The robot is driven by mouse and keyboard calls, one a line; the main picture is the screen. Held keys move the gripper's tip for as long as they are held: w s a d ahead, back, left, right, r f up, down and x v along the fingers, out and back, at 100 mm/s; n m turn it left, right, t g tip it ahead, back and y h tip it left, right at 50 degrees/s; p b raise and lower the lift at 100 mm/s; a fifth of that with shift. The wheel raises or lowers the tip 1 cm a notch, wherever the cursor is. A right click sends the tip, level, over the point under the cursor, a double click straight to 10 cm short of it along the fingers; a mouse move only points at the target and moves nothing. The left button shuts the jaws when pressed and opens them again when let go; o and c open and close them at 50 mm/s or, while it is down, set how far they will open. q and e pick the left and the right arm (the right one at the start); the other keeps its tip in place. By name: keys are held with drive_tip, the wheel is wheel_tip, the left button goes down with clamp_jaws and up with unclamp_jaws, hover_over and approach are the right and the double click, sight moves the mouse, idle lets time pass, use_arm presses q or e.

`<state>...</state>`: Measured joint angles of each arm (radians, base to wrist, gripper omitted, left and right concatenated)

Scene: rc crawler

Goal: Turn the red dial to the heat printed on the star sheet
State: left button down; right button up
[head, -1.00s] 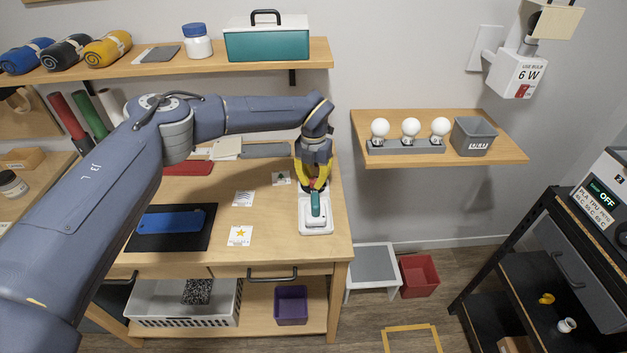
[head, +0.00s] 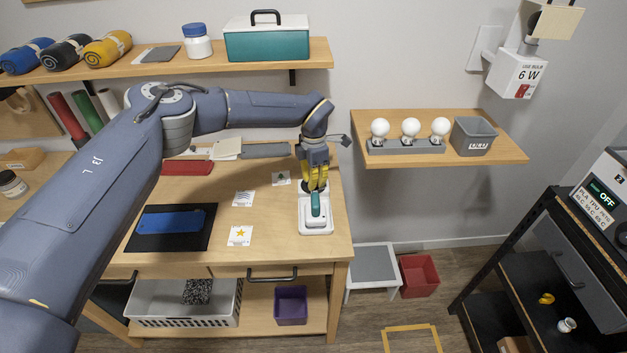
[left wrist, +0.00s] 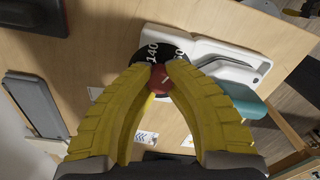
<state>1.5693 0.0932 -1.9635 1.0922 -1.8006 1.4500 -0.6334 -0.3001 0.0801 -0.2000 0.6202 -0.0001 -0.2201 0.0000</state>
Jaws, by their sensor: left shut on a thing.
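The red dial (left wrist: 163,80) shows in the left wrist view between the yellow fingertips of my left gripper (left wrist: 163,72), which is shut on it. A black ring (left wrist: 150,50) around the dial carries white numbers; "140" is readable beside the fingertips, and other numbers are partly hidden. The dial belongs to a white unit (head: 317,228) with a teal-handled tool (head: 316,207) at the bench's right end. In the head view my left gripper (head: 316,187) covers the dial. The star sheet (head: 240,236) lies flat on the bench; its print is too small to read.
Two other small sheets, one with waves (head: 243,198) and one with a dark mark (head: 281,178), lie near the unit. A blue item (head: 170,221) rests on a black mat (head: 200,240). A shelf with bulbs (head: 410,128) stands to the right.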

use_arm(q)
drive_tip(key=shift+m, duration=0.4)
drive_tip(key=c, duration=1.1)
unclamp_jaws()
drive_tip(key=shift+r, duration=0.1)
wheel_tip(320, 180, up, 12)
drive_tip(key=shift+f, duration=0.1)
